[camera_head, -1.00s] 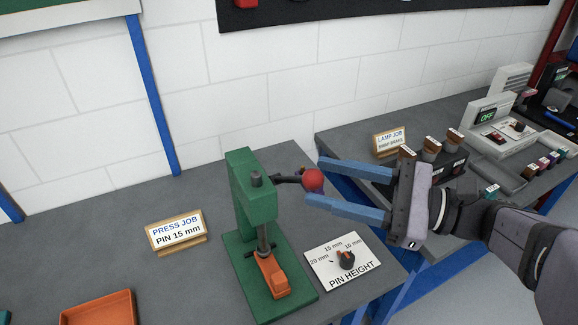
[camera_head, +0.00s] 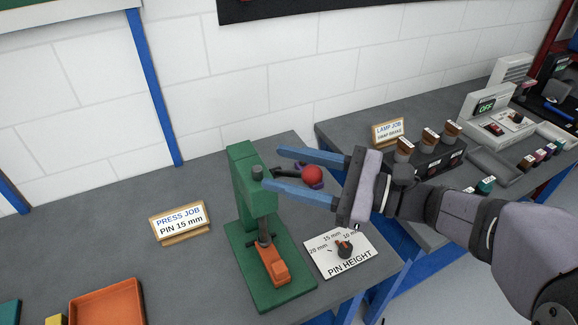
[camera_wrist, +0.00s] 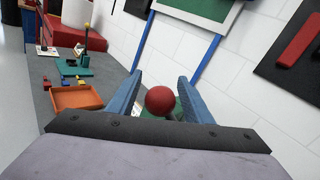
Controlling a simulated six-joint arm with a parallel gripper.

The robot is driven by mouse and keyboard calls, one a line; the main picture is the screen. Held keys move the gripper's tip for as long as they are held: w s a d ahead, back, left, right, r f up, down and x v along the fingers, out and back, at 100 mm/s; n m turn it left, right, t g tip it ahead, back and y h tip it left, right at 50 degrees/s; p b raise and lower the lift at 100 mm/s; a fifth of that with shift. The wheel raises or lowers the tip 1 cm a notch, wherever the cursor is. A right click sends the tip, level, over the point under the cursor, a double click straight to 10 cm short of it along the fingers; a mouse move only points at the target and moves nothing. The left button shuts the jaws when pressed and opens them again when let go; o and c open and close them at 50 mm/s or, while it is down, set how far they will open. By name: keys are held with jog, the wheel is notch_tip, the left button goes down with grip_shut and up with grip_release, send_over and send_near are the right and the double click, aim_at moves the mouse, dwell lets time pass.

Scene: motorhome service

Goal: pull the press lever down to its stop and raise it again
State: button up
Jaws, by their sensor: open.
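The green press (camera_head: 242,190) stands on the grey bench with an orange part (camera_head: 273,265) under its ram. Its dark lever ends in a red ball knob (camera_head: 312,174) on the press's right side, roughly at the height of the press head. My gripper (camera_head: 273,168) is open, and its two blue fingers point left, one on each side of the knob. In the wrist view the knob (camera_wrist: 160,100) sits between the fingers with gaps visible on both sides.
The pin height dial (camera_head: 343,249) lies on a white plate right of the press base. A press job sign (camera_head: 180,221) and an orange tray (camera_head: 107,299) stand to the left. A second bench with a lamp job sign (camera_head: 389,132) is behind my arm. A white wall closes the back.

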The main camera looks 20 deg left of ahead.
grip_shut()
jog(key=shift+r, duration=0.1)
